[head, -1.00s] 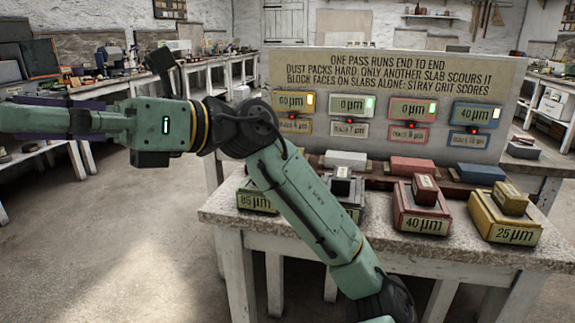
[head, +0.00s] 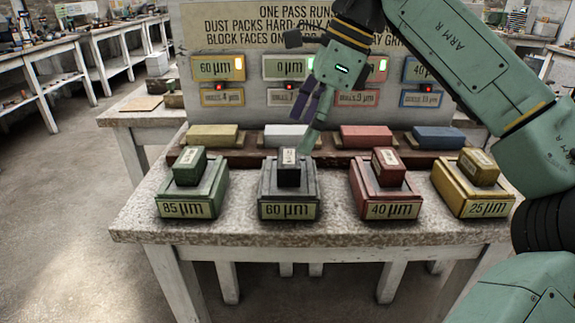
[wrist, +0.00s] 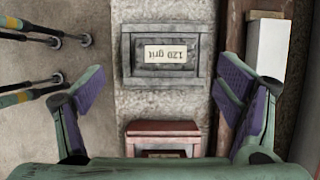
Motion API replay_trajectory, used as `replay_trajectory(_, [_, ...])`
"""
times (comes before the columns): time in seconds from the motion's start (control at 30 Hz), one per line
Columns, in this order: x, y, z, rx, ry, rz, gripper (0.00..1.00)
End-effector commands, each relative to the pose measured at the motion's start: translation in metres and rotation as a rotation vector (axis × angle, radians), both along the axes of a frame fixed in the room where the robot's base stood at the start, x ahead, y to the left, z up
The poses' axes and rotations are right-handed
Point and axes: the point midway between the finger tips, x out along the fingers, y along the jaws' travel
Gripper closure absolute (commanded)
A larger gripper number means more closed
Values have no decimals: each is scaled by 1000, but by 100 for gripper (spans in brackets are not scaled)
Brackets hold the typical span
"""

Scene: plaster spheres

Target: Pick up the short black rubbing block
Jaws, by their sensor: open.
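The short black rubbing block (head: 289,170) sits on top of the dark grey slab box labelled 60 µm (head: 289,197), second from left in the front row. In the wrist view, the block's top (wrist: 142,68) carries an upside-down 120 grit label, framed by the grey box (wrist: 126,53). My gripper (head: 308,118) hangs above and behind the block, pointing down. In the wrist view, my gripper's fingers (wrist: 160,85) are wide apart and empty, and the block lies beyond them, toward the top of the picture. I see no contact.
Green (head: 189,168), red (head: 388,168) and yellow (head: 478,168) blocks sit on neighbouring boxes. The red one is close below in the wrist view (wrist: 163,128). Behind are pale yellow, white (head: 285,136), red and blue slabs on a brown rail, and an upright sign board (head: 225,120).

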Motion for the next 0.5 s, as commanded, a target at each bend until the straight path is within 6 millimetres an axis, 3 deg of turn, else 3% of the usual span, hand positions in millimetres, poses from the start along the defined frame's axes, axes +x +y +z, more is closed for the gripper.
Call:
replay_trajectory(0.27, [2,10,-23,1,1,0,14])
replay_trajectory(0.5, [6,23,-55,1,1,1,14])
